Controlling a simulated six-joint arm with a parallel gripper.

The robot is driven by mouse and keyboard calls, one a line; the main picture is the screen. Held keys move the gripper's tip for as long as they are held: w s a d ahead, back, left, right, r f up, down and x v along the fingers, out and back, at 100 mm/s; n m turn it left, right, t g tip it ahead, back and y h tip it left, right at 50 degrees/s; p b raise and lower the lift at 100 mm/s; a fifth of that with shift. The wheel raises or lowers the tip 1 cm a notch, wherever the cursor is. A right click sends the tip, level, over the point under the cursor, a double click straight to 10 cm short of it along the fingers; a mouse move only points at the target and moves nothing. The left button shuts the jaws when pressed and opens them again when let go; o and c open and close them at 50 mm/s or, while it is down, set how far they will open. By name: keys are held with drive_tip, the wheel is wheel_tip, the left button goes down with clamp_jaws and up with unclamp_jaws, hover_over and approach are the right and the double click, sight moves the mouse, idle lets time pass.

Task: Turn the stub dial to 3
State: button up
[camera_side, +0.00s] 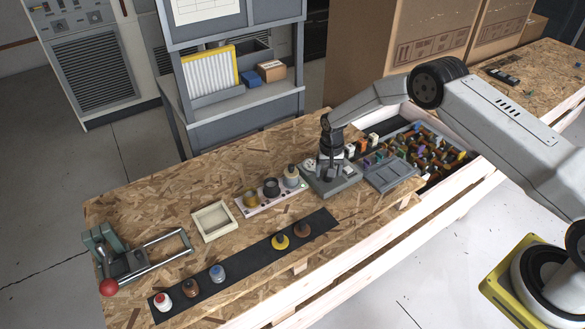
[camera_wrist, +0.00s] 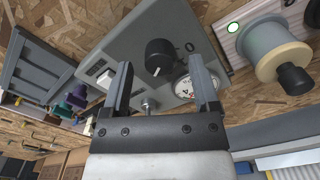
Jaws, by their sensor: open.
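The grey control box (camera_side: 345,184) lies on the chipboard bench; it also fills the middle of the wrist view (camera_wrist: 135,38). A short black knob (camera_wrist: 158,55) with a white pointer line stands on it, beside a printed 0. Next to it are a round white dial face (camera_wrist: 184,87) with numerals and a small metal stub (camera_wrist: 148,104). I cannot tell for certain which part is the stub dial. My gripper (camera_wrist: 160,64) is open and empty, pointing at the box; it hangs over the box in the side view (camera_side: 331,172). The black knob appears between the fingertips; contact is unclear.
A pale plate with several cylinders (camera_side: 271,195) stands just left of the box. A grey panel (camera_side: 391,174) and a bin of colourful parts (camera_side: 428,152) lie right. A black strip with several knobs (camera_side: 252,256) runs along the front. A cream tray (camera_side: 212,221) sits further left.

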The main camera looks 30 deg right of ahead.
drive_tip(key=shift+r, duration=3.3)
drive_tip(key=shift+s+r, duration=0.15)
drive_tip(key=shift+r, duration=0.3)
drive_tip(key=s+a+r+n+t, duration=0.1)
drive_tip(key=s+r+n, duration=0.2)
drive_tip(key=s+r, duration=0.9)
drive_tip(key=s+r+n+t, duration=0.1)
drive_tip(key=s+r+n, duration=0.2)
drive_tip(key=s, duration=1.3)
drive_tip(key=shift+a+r+t, duration=0.3)
drive_tip(key=shift+a+r, duration=0.05)
drive_tip(key=shift+a, duration=0.05)
